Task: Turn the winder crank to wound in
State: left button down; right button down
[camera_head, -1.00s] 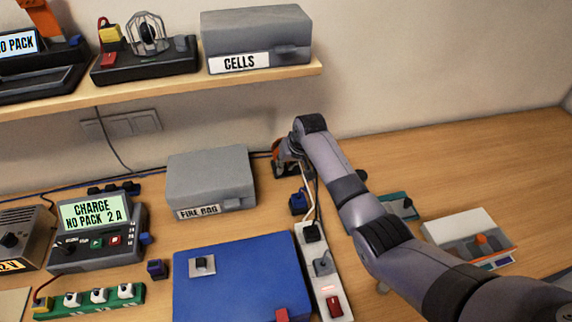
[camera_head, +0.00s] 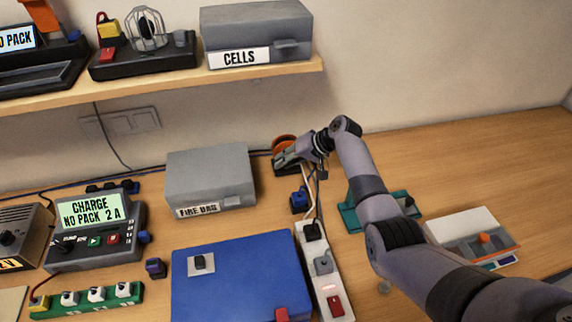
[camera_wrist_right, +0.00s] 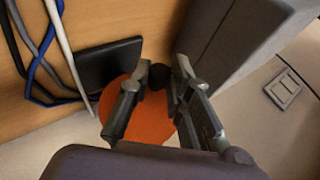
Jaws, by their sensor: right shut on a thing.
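The winder stands at the back of the bench, right of the grey fire bag box. Its orange disc (camera_head: 284,141) shows partly behind my right gripper (camera_head: 282,157). In the right wrist view the orange disc (camera_wrist_right: 152,126) lies beneath the fingers, beside the winder's black base (camera_wrist_right: 108,64). My right gripper (camera_wrist_right: 159,80) is shut on a small dark knob (camera_wrist_right: 158,76), which appears to be the winder's crank handle. The fingers hide part of the knob and disc, so the crank's exact angle is hard to read. My left gripper is not in view.
The grey fire bag box (camera_head: 210,175) stands close left of my right gripper. Blue and white cables (camera_wrist_right: 50,60) run beside the winder. A power strip (camera_head: 322,262), a blue case (camera_head: 235,265) and a teal stand (camera_head: 350,218) are nearer. The bench at far right is clear.

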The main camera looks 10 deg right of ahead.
jog(key=shift+d+y+b, duration=0.1)
jog(key=shift+y+b, duration=0.4)
jog(key=shift+y, duration=0.2)
jog(key=shift+r, duration=0.1)
jog(key=c, duration=1.5)
grip_release()
jog(key=shift+o, duration=0.2)
jog(key=v, duration=1.2)
